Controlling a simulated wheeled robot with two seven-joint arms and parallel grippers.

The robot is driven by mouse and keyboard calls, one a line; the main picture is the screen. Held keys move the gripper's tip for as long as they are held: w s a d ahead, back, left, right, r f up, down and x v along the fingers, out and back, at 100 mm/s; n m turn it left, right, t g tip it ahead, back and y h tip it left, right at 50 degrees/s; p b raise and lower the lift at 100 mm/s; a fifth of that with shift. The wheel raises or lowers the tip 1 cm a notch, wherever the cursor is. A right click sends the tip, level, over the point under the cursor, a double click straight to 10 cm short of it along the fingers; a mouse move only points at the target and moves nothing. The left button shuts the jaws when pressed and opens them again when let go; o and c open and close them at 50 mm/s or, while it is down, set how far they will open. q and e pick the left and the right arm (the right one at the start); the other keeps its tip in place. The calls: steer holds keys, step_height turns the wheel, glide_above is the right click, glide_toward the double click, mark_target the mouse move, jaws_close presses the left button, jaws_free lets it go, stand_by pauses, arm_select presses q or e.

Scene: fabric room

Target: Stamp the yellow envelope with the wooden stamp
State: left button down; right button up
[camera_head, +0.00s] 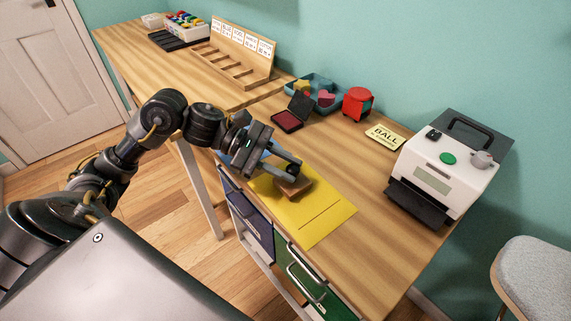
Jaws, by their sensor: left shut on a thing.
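The yellow envelope (319,216) lies flat on the wooden desk near its front edge. My left gripper (289,174) is over the envelope's upper left part. It is shut on the wooden stamp (294,187), whose brown block shows under the fingers. The stamp is at or just above the envelope; I cannot tell whether it touches. The gripper hides part of the stamp and the envelope's far corner. An open ink pad (287,121) with a dark red surface sits behind the gripper. My right gripper is not in view.
A white printer-like machine (447,160) stands at the right, with a yellow "BALL" card (385,137) beside it. A blue tray (322,84) of shapes and a red block (357,103) are at the back. A wooden rack (228,60) stands farther left. Drawers (306,276) are below the front edge.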

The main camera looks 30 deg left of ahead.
arm_select(q)
steer(key=shift+r+p, duration=0.6)
steer(key=shift+r, duration=2.25)
